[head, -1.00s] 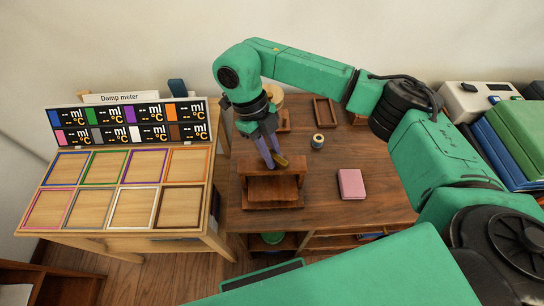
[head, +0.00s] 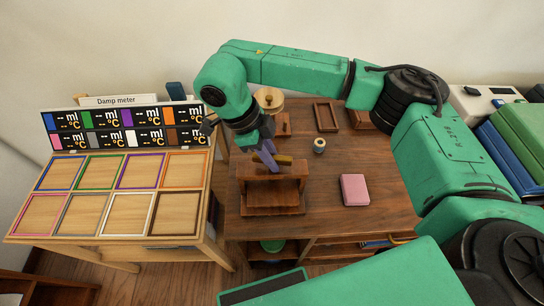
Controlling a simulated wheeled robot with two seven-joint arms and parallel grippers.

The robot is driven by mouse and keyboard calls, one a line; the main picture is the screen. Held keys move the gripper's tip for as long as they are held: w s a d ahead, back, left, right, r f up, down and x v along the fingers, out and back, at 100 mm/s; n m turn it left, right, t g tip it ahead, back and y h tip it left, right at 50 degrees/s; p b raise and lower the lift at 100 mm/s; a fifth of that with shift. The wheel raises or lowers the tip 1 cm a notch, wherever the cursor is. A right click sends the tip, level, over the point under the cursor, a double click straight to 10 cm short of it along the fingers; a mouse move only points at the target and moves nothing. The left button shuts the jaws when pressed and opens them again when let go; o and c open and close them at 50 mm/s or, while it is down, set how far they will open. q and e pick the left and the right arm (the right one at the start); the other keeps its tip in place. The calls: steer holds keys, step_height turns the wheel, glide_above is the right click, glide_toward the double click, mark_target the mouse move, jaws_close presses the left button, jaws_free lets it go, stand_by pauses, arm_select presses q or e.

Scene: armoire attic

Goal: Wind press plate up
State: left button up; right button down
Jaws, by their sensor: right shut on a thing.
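The wooden press (head: 273,199) stands at the left front of the brown table. It has a frame with an upper beam and a flat base. A short brass-coloured handle bar (head: 285,160) sits on top of the press. My right gripper (head: 268,160) reaches down from above with its purple fingers shut on the handle bar. The press plate cannot be told clearly from the rest of the frame at this angle. My left gripper is not in view.
A pink book (head: 354,190) lies right of the press, and a small spool (head: 319,145) stands behind it. A wooden frame (head: 326,117) lies farther back. The damp meter (head: 125,128) stands on the left table (head: 120,240). Blue and green binders (head: 515,140) are at right.

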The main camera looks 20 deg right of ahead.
stand_by(0.3)
steer(key=c, duration=0.8)
jaws_free()
steer(key=shift+r, duration=0.1)
steer(key=p+v, duration=0.2)
steer(key=v, duration=1.2)
steer(key=shift+r, duration=0.2)
steer(key=shift+w, duration=0.1)
